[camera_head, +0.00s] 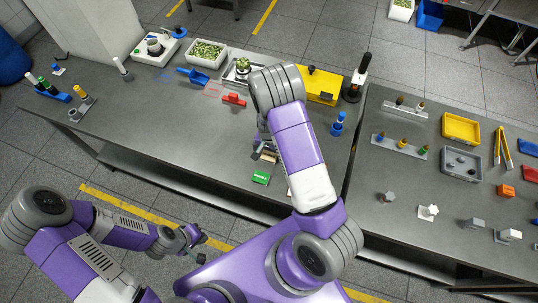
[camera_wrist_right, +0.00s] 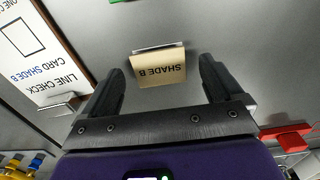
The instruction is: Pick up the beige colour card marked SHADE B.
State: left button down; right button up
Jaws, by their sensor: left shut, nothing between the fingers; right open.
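The beige card marked SHADE B (camera_wrist_right: 160,69) stands in the upper middle of the right wrist view, its lettering upside down. A thin metallic strip runs along its far edge. In the head view, the beige card (camera_head: 268,157) shows small on the table, partly hidden by my right arm. My right gripper (camera_wrist_right: 162,66) is open, its two dark fingers on either side of the card with gaps to it. How far its fingertips are above the table is hard to tell. My left gripper (camera_head: 194,242) is shut and empty, low in front of the table.
A green card (camera_head: 261,177) lies nearer the table's front edge. A printed LINE CHECK sheet (camera_wrist_right: 40,50) lies left in the wrist view. A red block (camera_head: 234,99) and a yellow box (camera_head: 323,86) stand farther back. The table's left middle is mostly clear.

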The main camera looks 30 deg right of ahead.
jog(key=shift+f, duration=0.25)
dwell(0.4)
jog(key=c, duration=1.1)
